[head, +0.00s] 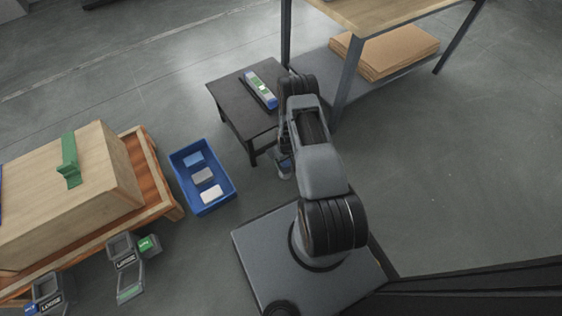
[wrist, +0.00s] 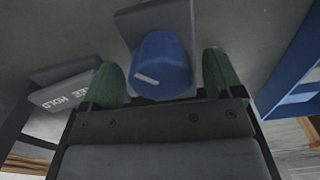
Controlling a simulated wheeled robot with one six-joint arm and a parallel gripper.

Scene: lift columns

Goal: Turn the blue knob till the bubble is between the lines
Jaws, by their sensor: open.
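The blue knob (wrist: 162,64), with a pale pointer mark on its lower left, shows in the wrist view between the two green fingertips of my gripper (wrist: 164,80). My gripper is open, one finger on each side of the knob, with a gap visible at both sides. In the head view my gripper (head: 284,164) is low beside the small dark table, and the knob is hidden there. A spirit level (head: 261,89) with a green vial, white body and blue ends lies on the dark table (head: 226,92). Its bubble and lines are too small to read.
A grey tag with "HOLD" lettering (wrist: 62,94) sits left of the knob. A blue bin (head: 228,189) with several blocks stands left of my gripper. A wooden crate (head: 60,222) on a pallet is further left. A workbench (head: 375,12) stands behind.

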